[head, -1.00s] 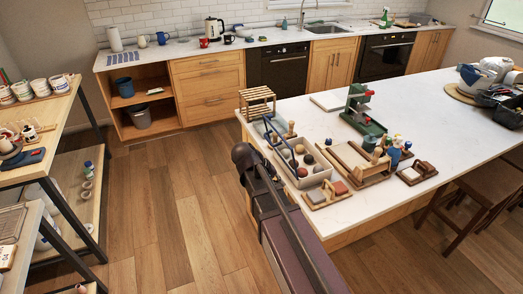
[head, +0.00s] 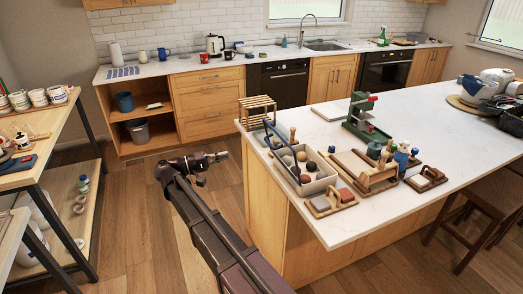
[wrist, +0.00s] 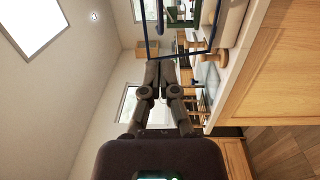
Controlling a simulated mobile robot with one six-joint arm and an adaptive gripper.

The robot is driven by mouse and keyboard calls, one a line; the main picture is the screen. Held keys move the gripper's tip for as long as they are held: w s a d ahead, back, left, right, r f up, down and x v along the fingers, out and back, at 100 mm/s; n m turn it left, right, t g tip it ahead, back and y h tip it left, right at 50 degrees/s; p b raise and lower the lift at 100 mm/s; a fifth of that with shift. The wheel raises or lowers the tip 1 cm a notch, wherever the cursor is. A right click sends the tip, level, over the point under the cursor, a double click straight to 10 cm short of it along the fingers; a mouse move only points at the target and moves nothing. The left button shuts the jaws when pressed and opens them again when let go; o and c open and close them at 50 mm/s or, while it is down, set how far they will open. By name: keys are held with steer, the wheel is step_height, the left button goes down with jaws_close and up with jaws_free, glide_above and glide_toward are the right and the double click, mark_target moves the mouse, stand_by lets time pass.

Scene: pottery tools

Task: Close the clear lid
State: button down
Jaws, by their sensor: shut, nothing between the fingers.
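A light grey box (head: 318,186) with several coloured balls in it sits at the near left end of the white island. A dark blue frame (head: 283,144) stands tilted up from the box. It looks like the rim of the clear lid, raised; the clear pane itself is hard to make out. In the wrist view the blue frame (wrist: 184,56) shows at the top, beyond the fingertips. My gripper (head: 224,156) is left of the island, out over the floor, apart from the box and frame. Its fingers (wrist: 160,64) are together and empty.
A wooden rack (head: 257,108) stands behind the box. A wooden tray (head: 362,172), a green press (head: 365,117) and small tools crowd its right side. The wooden floor (head: 140,225) left of the island is clear. Shelves (head: 50,150) stand at far left.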

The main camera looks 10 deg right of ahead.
steer(key=shift+d, duration=0.1)
stand_by(0.3)
steer(key=x, duration=1.4)
steer(key=shift+p, duration=0.4)
steer(key=shift+d+r, duration=0.1)
steer(key=shift+r, duration=0.05)
